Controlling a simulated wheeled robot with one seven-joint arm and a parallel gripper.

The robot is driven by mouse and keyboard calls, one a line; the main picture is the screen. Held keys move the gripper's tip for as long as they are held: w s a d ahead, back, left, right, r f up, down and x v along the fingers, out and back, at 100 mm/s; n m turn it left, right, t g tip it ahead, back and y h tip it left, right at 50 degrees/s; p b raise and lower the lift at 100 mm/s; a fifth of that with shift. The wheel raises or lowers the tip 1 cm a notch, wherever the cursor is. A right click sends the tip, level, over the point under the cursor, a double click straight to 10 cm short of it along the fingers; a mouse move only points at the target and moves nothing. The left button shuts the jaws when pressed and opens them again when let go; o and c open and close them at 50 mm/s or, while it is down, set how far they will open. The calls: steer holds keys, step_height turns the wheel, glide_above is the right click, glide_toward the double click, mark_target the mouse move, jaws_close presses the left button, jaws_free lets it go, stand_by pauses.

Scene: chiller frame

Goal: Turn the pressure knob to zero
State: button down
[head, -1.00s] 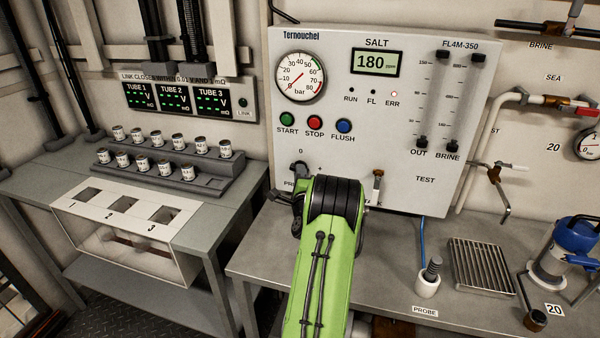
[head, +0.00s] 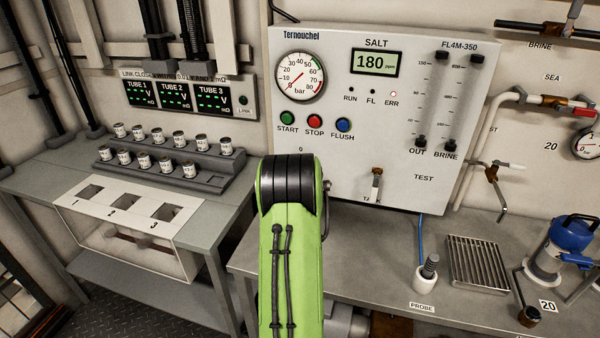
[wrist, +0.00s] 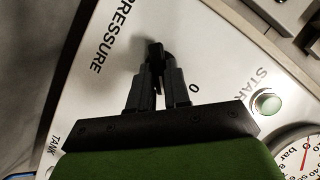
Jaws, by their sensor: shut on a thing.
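The dark pressure knob (wrist: 154,50) shows in the wrist view on the white panel (wrist: 95,110), between the word PRESSURE and the printed 0 mark (wrist: 194,88). My gripper (wrist: 158,72) has its two fingers closed around the knob. The fingers cover part of it, so its exact pointing direction is hard to read. In the head view my green arm hides the knob and the gripper; only the 0 mark (head: 301,150) shows above the arm. The round bar gauge (head: 300,77) has its red needle pointing to the lower left, near its low end.
The START (head: 287,118), STOP (head: 315,120) and FLUSH (head: 343,125) buttons sit above the knob area. A small lever (head: 376,184) is to the right of my arm. A probe holder (head: 426,275) and metal rack (head: 477,262) stand on the bench.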

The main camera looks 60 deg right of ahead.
steer(key=n+g, duration=0.1)
steer(key=n, duration=0.1)
steer(key=n+g+b, duration=0.1)
steer(key=n+g, duration=0.1)
steer(key=n+g+b, duration=0.1)
steer(key=n, duration=0.1)
steer(key=shift+w+a+n+g, duration=0.1)
steer(key=shift+w+n+g, duration=0.2)
steer(key=shift+w, duration=0.1)
steer(key=shift+f, duration=0.1)
stand_by(0.6)
steer(key=c, duration=1.1)
jaws_free()
steer(key=shift+r, duration=0.2)
steer(key=v, duration=1.5)
steer(key=shift+s+a+r, duration=0.1)
steer(key=shift+a+r, duration=0.05)
steer(key=shift+a, duration=0.2)
